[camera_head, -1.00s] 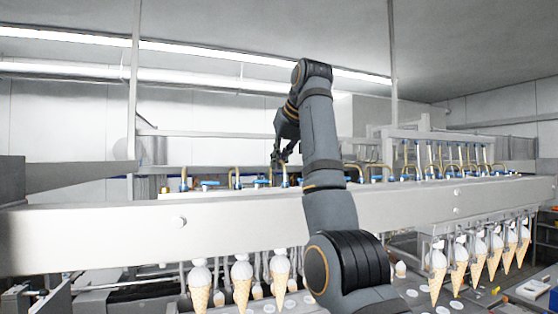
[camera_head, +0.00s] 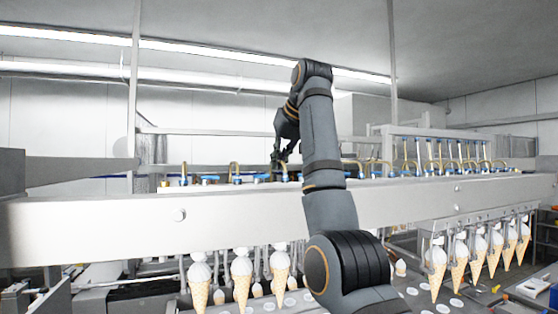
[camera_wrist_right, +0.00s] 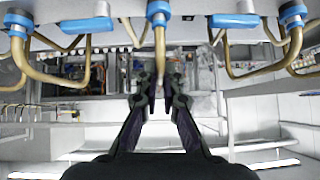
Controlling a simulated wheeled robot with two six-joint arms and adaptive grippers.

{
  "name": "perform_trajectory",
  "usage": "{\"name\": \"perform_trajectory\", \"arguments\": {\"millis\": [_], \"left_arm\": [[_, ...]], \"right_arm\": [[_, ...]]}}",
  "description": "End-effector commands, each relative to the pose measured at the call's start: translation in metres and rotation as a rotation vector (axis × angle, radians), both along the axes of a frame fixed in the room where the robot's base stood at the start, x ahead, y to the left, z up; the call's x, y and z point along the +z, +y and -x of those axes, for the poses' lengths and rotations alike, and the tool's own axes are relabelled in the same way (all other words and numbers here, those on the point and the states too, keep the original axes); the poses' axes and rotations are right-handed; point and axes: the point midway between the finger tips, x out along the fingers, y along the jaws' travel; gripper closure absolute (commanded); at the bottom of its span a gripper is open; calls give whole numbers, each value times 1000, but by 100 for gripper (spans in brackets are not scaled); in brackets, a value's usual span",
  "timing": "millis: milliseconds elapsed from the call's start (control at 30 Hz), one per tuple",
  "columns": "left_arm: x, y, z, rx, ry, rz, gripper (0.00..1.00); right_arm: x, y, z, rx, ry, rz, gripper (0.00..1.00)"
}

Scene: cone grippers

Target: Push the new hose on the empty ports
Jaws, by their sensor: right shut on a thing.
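My right gripper (camera_head: 278,162) is behind the long metal beam, pointing down over the row of blue fittings. In the right wrist view its dark fingers (camera_wrist_right: 159,92) are closed around the lower end of a tan hose (camera_wrist_right: 160,45). That hose's other end meets a blue port fitting (camera_wrist_right: 158,9). Other tan hoses curve from blue fittings on both sides: a left hose (camera_wrist_right: 52,79) and a right hose (camera_wrist_right: 255,74). I cannot tell which ports are empty. My left gripper is not in view.
The long metal beam (camera_head: 110,228) crosses the front. Ice-cream cones (camera_head: 241,273) hang below it at left and right. A metal frame (camera_head: 440,133) with upright tan hoses stands at the right. Vertical posts (camera_head: 393,60) rise behind the beam.

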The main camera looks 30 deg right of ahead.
Motion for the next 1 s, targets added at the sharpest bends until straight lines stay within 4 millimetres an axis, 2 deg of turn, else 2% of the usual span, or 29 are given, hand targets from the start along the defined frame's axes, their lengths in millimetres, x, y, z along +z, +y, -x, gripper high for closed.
{"name": "perform_trajectory", "arguments": {"millis": [300, 333, 500, 733, 833, 1000], "left_arm": [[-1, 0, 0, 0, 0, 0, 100], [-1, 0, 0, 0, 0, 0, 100], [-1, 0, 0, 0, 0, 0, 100], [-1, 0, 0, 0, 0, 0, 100], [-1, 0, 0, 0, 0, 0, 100], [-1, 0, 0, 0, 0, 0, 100]], "right_arm": [[-1, 0, 0, 0, 0, 0, 100], [-1, 0, 0, 0, 0, 0, 93], [-1, 0, 0, 0, 0, 0, 70], [-1, 0, 0, 0, 0, 0, 68], [-1, 0, 0, 0, 0, 0, 54], [-1, 0, 0, 0, 0, 0, 53]]}}
